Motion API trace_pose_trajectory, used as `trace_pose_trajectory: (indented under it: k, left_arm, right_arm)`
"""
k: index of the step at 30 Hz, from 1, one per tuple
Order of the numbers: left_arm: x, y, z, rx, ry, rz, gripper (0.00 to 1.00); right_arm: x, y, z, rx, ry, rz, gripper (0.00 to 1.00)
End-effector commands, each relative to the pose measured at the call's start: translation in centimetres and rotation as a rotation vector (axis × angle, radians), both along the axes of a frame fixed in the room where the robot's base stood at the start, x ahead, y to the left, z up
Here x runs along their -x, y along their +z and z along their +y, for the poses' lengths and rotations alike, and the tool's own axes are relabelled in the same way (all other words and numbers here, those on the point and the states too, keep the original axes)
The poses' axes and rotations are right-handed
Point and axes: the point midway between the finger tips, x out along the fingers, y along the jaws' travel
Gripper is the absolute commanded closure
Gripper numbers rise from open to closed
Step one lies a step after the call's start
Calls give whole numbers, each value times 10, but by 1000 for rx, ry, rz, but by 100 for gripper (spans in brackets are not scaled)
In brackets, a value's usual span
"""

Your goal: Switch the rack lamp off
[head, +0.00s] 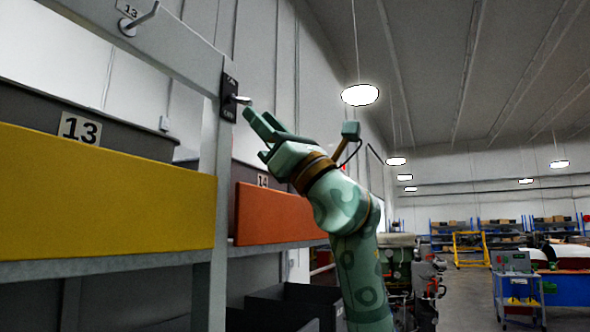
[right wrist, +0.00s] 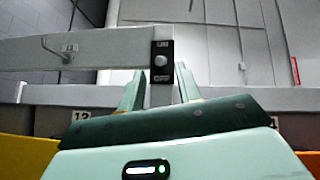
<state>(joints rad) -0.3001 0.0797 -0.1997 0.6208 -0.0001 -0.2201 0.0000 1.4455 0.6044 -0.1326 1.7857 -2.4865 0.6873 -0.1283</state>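A dark switch plate (head: 229,97) is fixed to the rack's grey upright, with a pale lever (head: 242,100) sticking out from it. My left gripper is not in view.
A yellow-fronted bin (head: 100,195) marked 13 and an orange-fronted bin (head: 275,213) marked 14 sit on the rack shelf. A grey beam with a hook (head: 140,20) runs above. Lit ceiling lamps (head: 360,95) hang farther off. The hall to the right is open.

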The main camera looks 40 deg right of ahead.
Motion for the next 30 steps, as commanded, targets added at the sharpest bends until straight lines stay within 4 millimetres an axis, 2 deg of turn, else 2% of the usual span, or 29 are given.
trace_pose_trajectory:
  k: [1,3,9,12,18,30]
  left_arm:
    - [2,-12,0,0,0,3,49]
    - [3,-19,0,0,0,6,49]
    - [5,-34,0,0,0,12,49]
    - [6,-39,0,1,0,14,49]
    - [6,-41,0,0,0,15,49]
    - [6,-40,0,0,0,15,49]
  right_arm:
    - [6,-19,-5,1,-2,3,66]
    - [18,-33,-11,1,-3,2,66]
    - [45,-66,-26,1,-1,4,66]
    - [53,-75,-31,0,0,2,66]
    - [61,-81,-35,0,1,1,66]
    - [61,-80,-35,-1,1,0,66]
